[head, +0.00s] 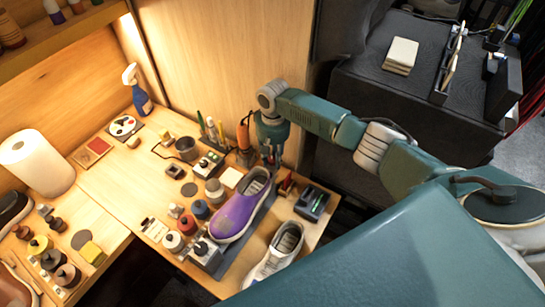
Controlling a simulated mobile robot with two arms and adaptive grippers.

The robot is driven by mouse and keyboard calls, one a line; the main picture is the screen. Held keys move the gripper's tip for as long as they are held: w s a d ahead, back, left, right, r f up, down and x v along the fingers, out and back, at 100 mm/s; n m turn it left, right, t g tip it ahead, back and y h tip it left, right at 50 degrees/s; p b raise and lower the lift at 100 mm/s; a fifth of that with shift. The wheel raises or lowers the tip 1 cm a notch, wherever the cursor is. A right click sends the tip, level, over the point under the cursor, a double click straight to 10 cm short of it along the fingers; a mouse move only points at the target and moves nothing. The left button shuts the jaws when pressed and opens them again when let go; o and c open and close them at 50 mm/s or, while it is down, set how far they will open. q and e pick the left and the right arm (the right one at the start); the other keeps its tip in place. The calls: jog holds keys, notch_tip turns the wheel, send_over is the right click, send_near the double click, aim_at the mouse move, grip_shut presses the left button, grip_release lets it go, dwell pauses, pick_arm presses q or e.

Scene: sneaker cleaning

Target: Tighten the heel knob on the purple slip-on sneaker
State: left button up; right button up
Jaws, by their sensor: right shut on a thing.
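The purple slip-on sneaker (236,214) lies on a dark mat on the wooden bench, its toe toward the front left and its heel toward the back right. My right gripper (271,160) points down at the heel end of the sneaker. Its fingers are closed at the heel, where the heel knob sits; the knob itself is too small and covered to make out. My left gripper is not in view.
A grey-white sneaker (280,248) lies to the right of the purple one. A black tray (312,204) is at the right. A spray bottle (137,90) and a paper roll (36,163) stand farther left.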

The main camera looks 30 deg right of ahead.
jog(key=shift+r+m+p, duration=0.15)
jog(key=shift+m+p, duration=0.85)
jog(key=shift+m, duration=0.2)
jog(key=shift+w+m, duration=0.1)
jog(key=shift+m, duration=0.3)
